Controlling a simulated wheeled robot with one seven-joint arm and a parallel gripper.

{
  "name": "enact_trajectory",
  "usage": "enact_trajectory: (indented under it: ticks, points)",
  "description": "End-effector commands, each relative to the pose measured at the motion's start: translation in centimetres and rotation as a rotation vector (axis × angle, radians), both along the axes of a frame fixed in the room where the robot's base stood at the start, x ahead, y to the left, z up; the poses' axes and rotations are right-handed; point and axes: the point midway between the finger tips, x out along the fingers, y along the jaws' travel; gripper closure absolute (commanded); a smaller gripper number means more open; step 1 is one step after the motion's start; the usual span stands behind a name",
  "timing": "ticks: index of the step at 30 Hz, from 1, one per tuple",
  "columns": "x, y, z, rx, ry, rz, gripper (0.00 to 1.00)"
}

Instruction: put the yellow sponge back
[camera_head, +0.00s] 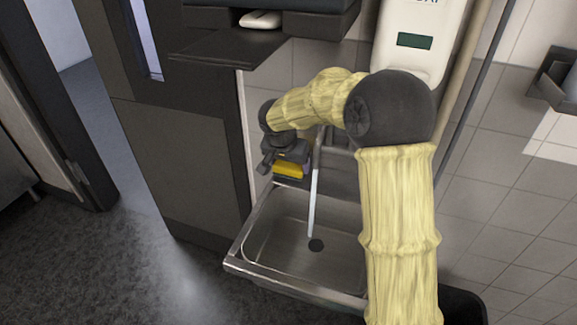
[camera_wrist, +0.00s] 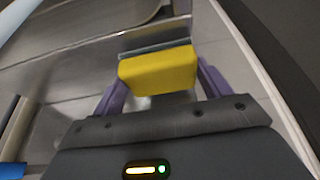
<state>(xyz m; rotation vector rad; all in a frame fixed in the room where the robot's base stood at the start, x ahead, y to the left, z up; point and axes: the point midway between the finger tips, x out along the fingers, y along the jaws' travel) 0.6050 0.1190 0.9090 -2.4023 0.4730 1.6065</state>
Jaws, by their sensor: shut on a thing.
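The yellow sponge (camera_head: 288,169) is held in my gripper (camera_head: 285,172) above the back left part of the metal sink. In the wrist view the yellow sponge (camera_wrist: 158,69) sits between the two purple fingers of my gripper (camera_wrist: 158,80), with a grey-green layer along its far edge. The gripper is shut on it. The sponge appears clear of the sink surfaces, though its underside is hidden.
The steel sink (camera_head: 285,262) has a drain hole and a thin upright spout (camera_head: 314,195) just right of the gripper. A dark cabinet (camera_head: 185,160) stands to the left. A white dispenser (camera_head: 418,40) hangs on the tiled wall. A dark shelf (camera_head: 235,48) is above left.

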Motion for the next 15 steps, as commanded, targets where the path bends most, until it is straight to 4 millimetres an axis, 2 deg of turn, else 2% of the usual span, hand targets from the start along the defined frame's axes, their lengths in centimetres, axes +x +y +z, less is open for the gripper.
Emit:
enact_trajectory:
  ticks: [2, 13, 14, 15]
  points:
    - [0.00, -0.04, -0.71, 0.000, 0.000, -0.001, 0.42]
    - [0.06, -0.32, -1.07, 0.000, -0.001, -0.006, 0.42]
    - [0.07, -0.35, -0.98, 0.000, -0.001, -0.007, 0.19]
    - [0.07, -0.36, -0.93, 0.000, -0.001, -0.007, 0.12]
